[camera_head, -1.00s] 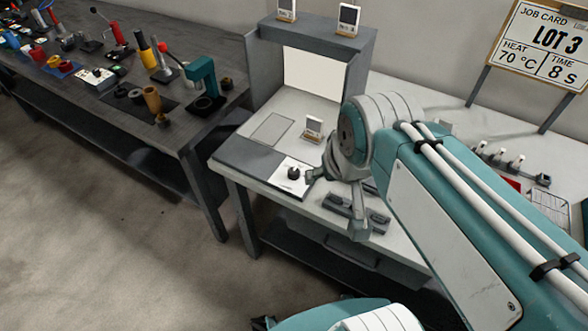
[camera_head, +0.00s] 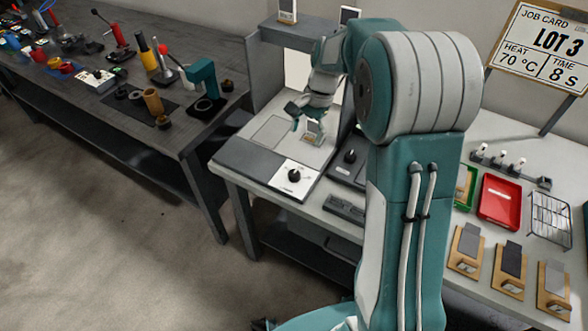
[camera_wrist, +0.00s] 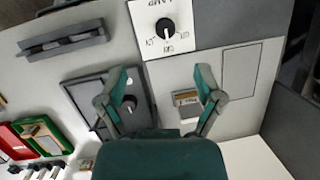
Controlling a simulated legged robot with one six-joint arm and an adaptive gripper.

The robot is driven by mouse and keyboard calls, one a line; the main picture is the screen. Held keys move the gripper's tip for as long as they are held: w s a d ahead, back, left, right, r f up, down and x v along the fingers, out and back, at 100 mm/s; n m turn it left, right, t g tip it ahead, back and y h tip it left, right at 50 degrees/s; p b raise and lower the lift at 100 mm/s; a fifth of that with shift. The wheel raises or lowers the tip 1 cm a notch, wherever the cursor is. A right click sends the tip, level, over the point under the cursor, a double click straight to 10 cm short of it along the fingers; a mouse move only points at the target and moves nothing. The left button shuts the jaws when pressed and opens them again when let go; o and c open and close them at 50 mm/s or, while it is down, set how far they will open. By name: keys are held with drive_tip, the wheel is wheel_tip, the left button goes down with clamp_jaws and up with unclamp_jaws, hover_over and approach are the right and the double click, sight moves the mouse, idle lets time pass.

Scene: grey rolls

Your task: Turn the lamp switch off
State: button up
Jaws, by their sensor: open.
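The lamp switch is a black round knob (camera_head: 295,176) on a white panel (camera_head: 287,190) at the front edge of the light bench. In the wrist view the knob (camera_wrist: 165,26) is at the top centre, with "LAMP" printed upside down on its panel. Its other markings are too small to read surely. My gripper (camera_head: 301,119) is open and empty above the bench, behind the knob and apart from it. In the wrist view the fingers of my gripper (camera_wrist: 163,82) are spread, with the lamp knob beyond them.
A small display block (camera_head: 315,132) stands close to my gripper. A dark panel with another knob (camera_head: 350,157) lies right of the lamp panel. A grey frame (camera_head: 272,31) rises behind. A red tray (camera_head: 499,200) and several wooden-based pieces lie right.

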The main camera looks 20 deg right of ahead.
drive_tip(key=m, duration=0.1)
approach(295, 172)
drive_tip(key=shift+g+y, duration=0.4)
drive_tip(key=x, duration=1)
drive_tip(key=shift+w+d+f, duration=0.1)
drive_tip(key=shift+w+d, duration=0.15)
drive_tip(key=shift+w, duration=0.1)
drive_tip(key=c, duration=1.2)
